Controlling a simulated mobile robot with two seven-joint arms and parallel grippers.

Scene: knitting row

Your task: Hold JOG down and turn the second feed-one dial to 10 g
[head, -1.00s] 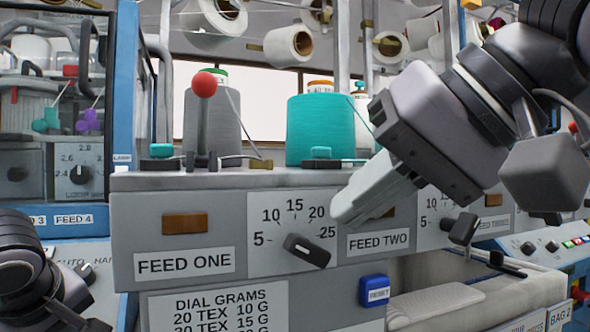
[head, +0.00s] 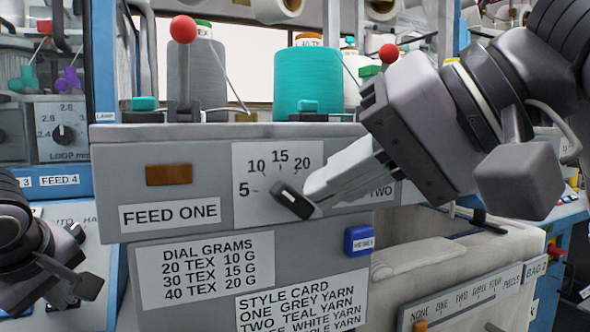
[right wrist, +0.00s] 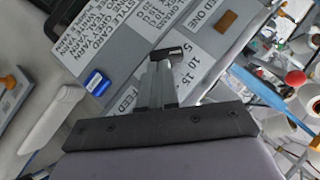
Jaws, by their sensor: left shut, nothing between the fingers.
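The dial by the FEED ONE label has a dark bar knob (head: 291,200) in front of a white scale card (head: 262,152). The knob is tilted, upper left to lower right; its exact reading is unclear. My right gripper (head: 314,190) has its pale fingertips at the knob. In the right wrist view the knob (right wrist: 172,52) lies across the tips of the fingers; whether they grip it cannot be told. My left gripper (head: 66,270) is at the lower left edge, shut and empty, partly out of frame. I cannot make out the JOG control.
A dial-grams card (head: 205,278) lists 20 TEX 10 G, 30 TEX 15 G and 40 TEX 20 G. A blue button (head: 359,240) sits right of it. A red-topped lever (head: 184,30) and a teal yarn cone (head: 308,82) stand on the ledge above.

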